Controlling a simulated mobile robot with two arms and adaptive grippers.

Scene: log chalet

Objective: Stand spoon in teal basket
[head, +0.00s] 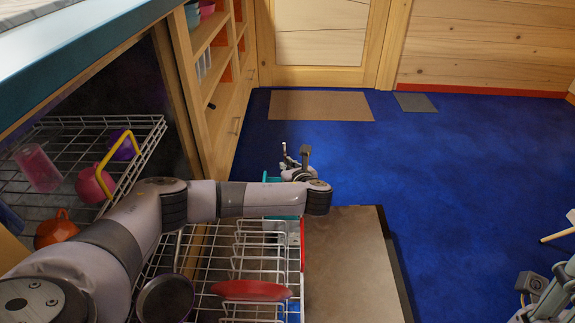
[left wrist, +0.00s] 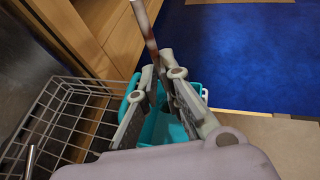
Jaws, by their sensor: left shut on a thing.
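My left gripper (head: 295,158) is above the front of the lower rack and also shows in the left wrist view (left wrist: 160,75). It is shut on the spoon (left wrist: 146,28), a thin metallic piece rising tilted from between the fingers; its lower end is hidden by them. The teal basket (left wrist: 163,130) is below and behind the fingers in the left wrist view. In the head view only bits of the teal basket (head: 271,178) show around my arm. Whether the spoon touches the basket is hidden. My right gripper (head: 533,284) is at the lower right; its jaws are unclear.
The lower wire rack (head: 210,262) holds a red dish (head: 252,290) and a dark pan (head: 165,298). The upper rack (head: 70,130) holds a pink cup (head: 38,167) and other items. The open dishwasher door (head: 350,265) lies flat. Blue floor beyond is mostly clear.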

